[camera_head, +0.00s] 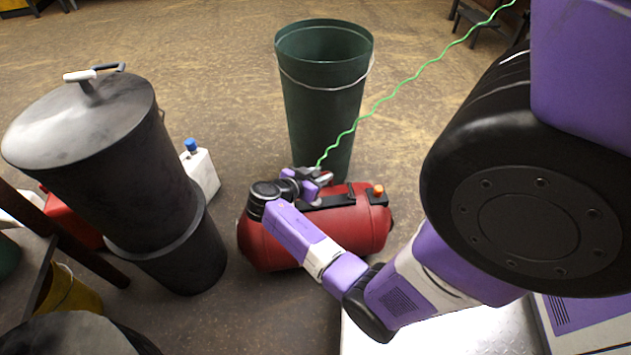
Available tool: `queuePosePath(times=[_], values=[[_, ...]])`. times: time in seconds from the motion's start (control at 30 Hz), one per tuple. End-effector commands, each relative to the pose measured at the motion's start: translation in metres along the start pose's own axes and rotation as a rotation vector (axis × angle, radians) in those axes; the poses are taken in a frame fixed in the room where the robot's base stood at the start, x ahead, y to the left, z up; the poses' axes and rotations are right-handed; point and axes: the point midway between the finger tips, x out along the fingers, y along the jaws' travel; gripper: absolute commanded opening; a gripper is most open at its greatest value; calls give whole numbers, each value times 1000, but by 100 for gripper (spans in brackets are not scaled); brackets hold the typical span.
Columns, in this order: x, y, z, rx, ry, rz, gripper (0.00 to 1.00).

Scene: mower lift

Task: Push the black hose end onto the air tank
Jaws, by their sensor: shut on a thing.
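The air tank (268,238) is a red cylinder lying on the floor in the middle of the view. It has a black top part and an orange knob (378,190) at its right end. My gripper (325,179) is over the back of the tank's top, shut on the hose end. The green coiled hose (408,82) runs from my gripper up to the upper right. The black hose end itself is too small and covered to make out. I cannot tell whether it touches the tank's fitting.
A tall green bin (325,105) stands right behind the tank. A large black lidded bin (110,150) and a white jug with a blue cap (202,172) stand to the left. A red can (70,222) and yellow bucket (72,292) are at far left.

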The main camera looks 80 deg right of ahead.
Motion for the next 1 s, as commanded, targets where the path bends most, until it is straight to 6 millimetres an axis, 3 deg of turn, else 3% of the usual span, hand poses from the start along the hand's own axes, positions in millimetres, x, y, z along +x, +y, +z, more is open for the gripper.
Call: queuePosePath(times=[0.27, 0.7, 1.0], values=[[7, 1, 11, 3, 1, 6, 0], [24, 1, 48, 2, 1, 5, 0], [26, 0, 51, 3, 1, 4, 0]])
